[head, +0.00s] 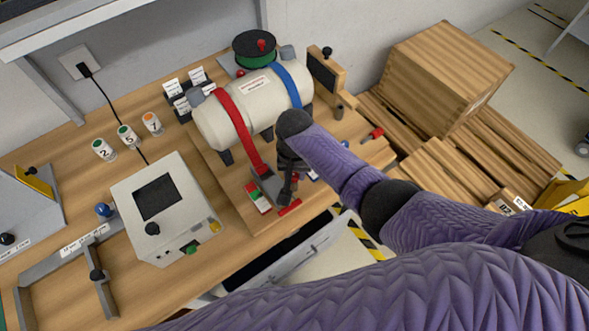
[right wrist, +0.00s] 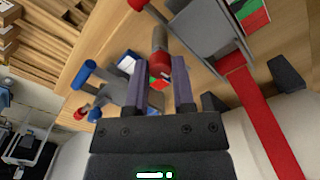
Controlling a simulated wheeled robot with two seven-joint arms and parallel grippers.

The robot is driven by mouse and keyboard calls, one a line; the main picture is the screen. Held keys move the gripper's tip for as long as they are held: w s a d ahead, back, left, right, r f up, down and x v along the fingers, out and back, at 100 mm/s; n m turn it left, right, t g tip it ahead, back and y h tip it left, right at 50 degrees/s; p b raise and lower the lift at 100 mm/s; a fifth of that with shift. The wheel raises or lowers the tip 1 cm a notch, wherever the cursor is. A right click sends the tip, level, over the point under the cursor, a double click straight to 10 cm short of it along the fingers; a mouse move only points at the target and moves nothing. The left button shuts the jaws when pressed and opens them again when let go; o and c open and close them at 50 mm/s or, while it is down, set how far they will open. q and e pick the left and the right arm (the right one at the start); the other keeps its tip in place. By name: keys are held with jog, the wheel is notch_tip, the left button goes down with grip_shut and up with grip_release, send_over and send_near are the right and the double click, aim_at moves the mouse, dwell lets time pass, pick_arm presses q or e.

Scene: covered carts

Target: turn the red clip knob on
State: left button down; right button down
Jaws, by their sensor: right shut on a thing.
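A red strap (head: 234,122) runs over the cream tank (head: 224,124) and down to a grey clip (head: 267,184) at the bench's front. In the right wrist view, the red clip knob (right wrist: 159,70), on a grey shaft, sits between the two fingers of my right gripper (right wrist: 160,84). The gripper is shut on it. In the head view, my right gripper (head: 288,188) points down at the clip and mostly hides the knob. A red and green card (head: 257,198) lies beside the clip. My left gripper is not in view.
A blue strap (head: 287,84) crosses the tank, and blue clip parts (right wrist: 88,75) show near my right gripper. A grey control box (head: 165,206) stands left of the clip. A wooden crate (head: 445,75) is at the right. An open drawer (head: 290,255) juts out below the bench.

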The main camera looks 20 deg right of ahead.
jog(key=n+p, duration=0.1)
jog(key=n, duration=0.2)
jog(key=shift+n, duration=0.3)
jog(key=n+p, duration=0.1)
jog(key=n, duration=0.2)
jog(key=shift+n, duration=0.3)
jog(key=n, duration=0.4)
jog(key=shift+n, duration=2.5)
jog(key=shift+c, duration=2.3)
grip_release()
jog(key=shift+p, duration=0.3)
